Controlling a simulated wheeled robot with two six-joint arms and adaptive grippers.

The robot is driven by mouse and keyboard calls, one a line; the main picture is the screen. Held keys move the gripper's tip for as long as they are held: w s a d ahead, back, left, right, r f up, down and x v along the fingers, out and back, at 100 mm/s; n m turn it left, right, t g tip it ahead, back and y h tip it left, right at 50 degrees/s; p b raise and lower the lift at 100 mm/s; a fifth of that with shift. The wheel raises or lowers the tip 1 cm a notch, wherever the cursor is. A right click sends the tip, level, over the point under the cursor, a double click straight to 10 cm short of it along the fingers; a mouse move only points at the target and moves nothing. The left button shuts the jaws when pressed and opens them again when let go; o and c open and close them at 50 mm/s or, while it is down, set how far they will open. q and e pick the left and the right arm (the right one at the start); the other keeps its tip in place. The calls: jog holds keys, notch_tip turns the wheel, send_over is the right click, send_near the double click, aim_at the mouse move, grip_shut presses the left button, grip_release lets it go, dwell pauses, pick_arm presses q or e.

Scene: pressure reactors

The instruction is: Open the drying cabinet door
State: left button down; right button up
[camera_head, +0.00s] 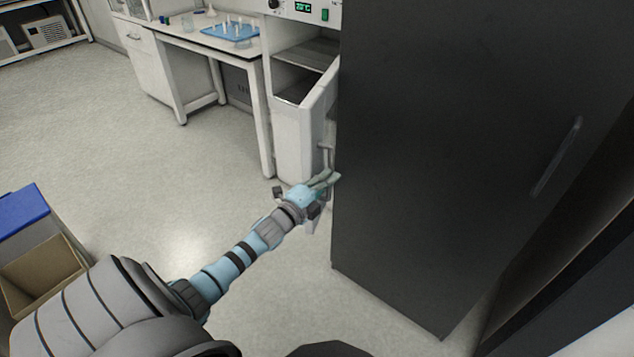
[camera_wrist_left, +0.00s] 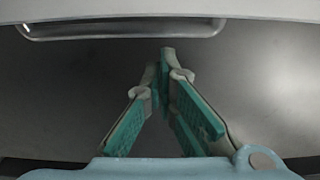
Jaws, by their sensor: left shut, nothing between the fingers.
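The drying cabinet (camera_head: 289,28) is a white unit with a green digital display, at the top middle of the head view. Its white door (camera_head: 300,130) stands partly open, and shelves show inside behind it. The door handle (camera_head: 326,150) is a bar on the door's right part, beside the dark cabinet. A pale grey handle bar also shows at the top of the left wrist view (camera_wrist_left: 120,33). My left gripper (camera_head: 330,179) is shut and empty, just below the handle. In the wrist view its teal-padded fingers (camera_wrist_left: 167,58) meet below the bar, apart from it in the picture.
A tall dark cabinet (camera_head: 430,150) with a vertical handle fills the right side, close to my left fingertips. A white bench (camera_head: 205,45) with a blue rack (camera_head: 230,31) stands to the left. A cardboard box (camera_head: 42,272) is at the lower left. The floor between is clear.

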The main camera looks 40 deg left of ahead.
pick_arm(q)
jog(key=a, duration=0.1)
jog(key=s+a, duration=0.1)
jog(key=a, duration=0.1)
jog(key=shift+s+r, duration=0.1)
jog(key=shift+s, duration=0.15)
pick_arm(e)
jog(key=shift+r, duration=0.15)
